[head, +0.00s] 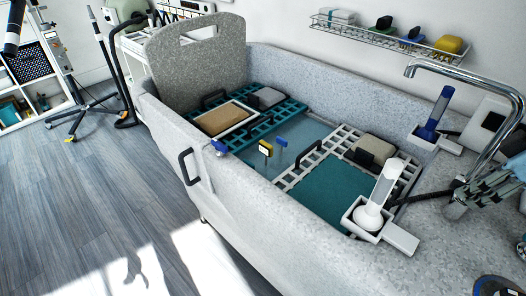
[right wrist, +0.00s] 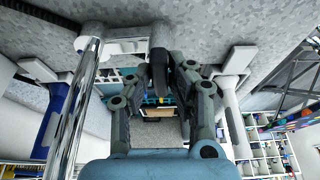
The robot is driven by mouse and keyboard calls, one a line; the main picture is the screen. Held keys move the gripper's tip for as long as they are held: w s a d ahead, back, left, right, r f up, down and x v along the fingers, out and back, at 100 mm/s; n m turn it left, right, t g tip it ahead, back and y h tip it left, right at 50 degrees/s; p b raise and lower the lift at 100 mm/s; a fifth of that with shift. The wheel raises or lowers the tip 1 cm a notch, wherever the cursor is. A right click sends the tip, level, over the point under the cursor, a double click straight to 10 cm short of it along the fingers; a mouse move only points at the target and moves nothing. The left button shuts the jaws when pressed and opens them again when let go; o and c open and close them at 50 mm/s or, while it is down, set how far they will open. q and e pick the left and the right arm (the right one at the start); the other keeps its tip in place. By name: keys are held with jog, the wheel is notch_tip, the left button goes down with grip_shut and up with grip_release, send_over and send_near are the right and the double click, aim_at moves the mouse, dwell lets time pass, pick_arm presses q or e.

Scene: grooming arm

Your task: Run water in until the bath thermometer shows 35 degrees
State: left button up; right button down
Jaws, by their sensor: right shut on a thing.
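The grey speckled bath (head: 270,215) holds shallow clear water (head: 295,135) between two slatted racks. My right gripper (head: 482,186) is by the tap's base. In the right wrist view, its fingers (right wrist: 178,80) are shut on a dark lever (right wrist: 158,68), beside the tap's chrome pipe (right wrist: 75,105). My left gripper is out of view.
Two upright holders, one blue (head: 436,112) and one white (head: 380,190), stand on the rim close to the tap. A wall shelf (head: 398,34) holds several items. The racks carry a brown pad (head: 220,118) and grey pads.

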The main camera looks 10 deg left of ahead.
dwell(0.5)
jog(key=shift+n+g, duration=0.5)
jog(key=shift+n, duration=0.9)
jog(key=shift+n+g+y, duration=0.3)
jog(key=shift+n+g, duration=0.2)
jog(key=shift+n, duration=0.9)
jog(key=shift+f, duration=0.1)
